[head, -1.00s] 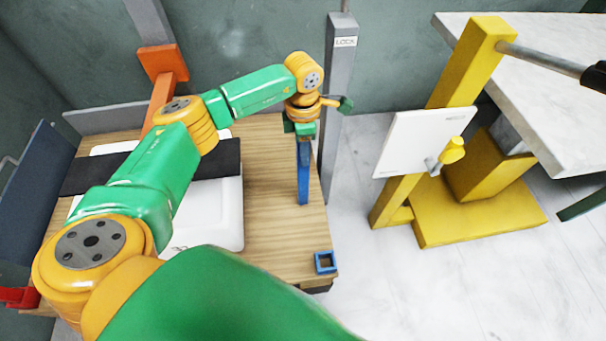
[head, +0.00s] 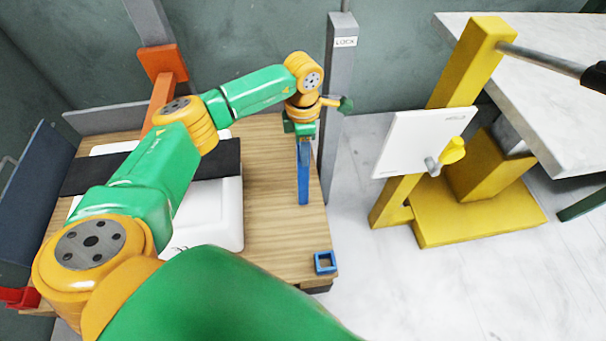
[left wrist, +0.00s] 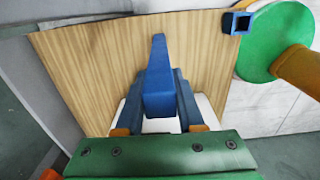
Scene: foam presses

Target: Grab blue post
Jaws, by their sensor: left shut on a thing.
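The blue post (head: 303,178) is a slim upright bar below my left gripper (head: 301,136) in the head view, over the right part of the wooden bench. In the left wrist view the post (left wrist: 158,82) stands between the two fingers of my left gripper (left wrist: 161,100). The gripper is shut on the post near its top. The fingers partly hide its sides, and I cannot tell whether its lower end touches the bench. My right gripper is not in view.
A small blue square socket (head: 325,262) sits at the bench's front right corner. A white press base with a dark pad (head: 221,157) lies left of the post. A grey LOCK column (head: 340,100) stands close behind. A yellow stand (head: 480,210) is at the right.

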